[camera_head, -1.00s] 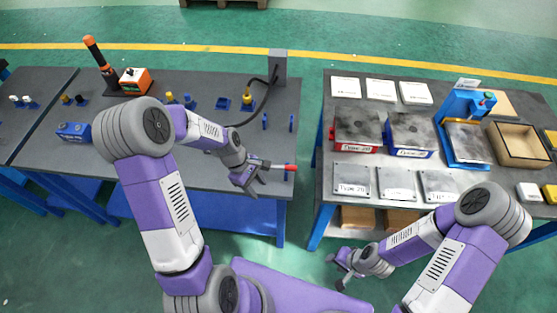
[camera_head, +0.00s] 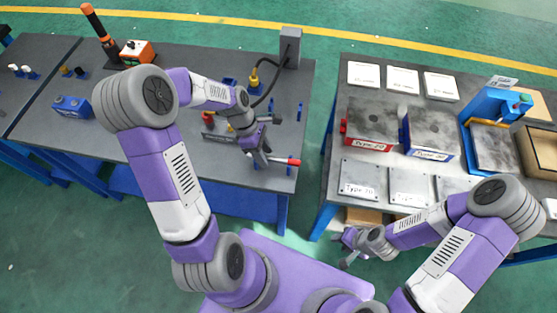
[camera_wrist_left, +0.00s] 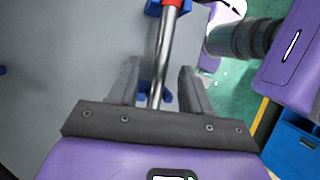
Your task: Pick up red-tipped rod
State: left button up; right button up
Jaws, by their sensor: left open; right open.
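The red-tipped rod (camera_head: 280,160) lies near the front right corner of the left table, with its red end pointing right. In the left wrist view the rod (camera_wrist_left: 162,50) is a shiny metal bar with a red part at the top edge, over blue supports on the grey tabletop. My left gripper (camera_head: 263,157) is open at the rod. In the left wrist view the rod runs between the gripper's two spread fingers (camera_wrist_left: 160,78); I cannot tell whether either touches it. My right gripper (camera_head: 345,251) is open and empty before the right table.
The left table (camera_head: 190,171) also holds a blue block (camera_head: 71,106), an orange-and-white box (camera_head: 137,53) and a grey post (camera_head: 290,48) with a black cable. The right table (camera_head: 333,180) carries several plates and a blue press (camera_head: 487,104). A gap separates the tables.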

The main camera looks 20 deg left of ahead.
pick_arm(q)
grip_shut()
jog(key=shift+r, duration=0.1)
dwell(0.4)
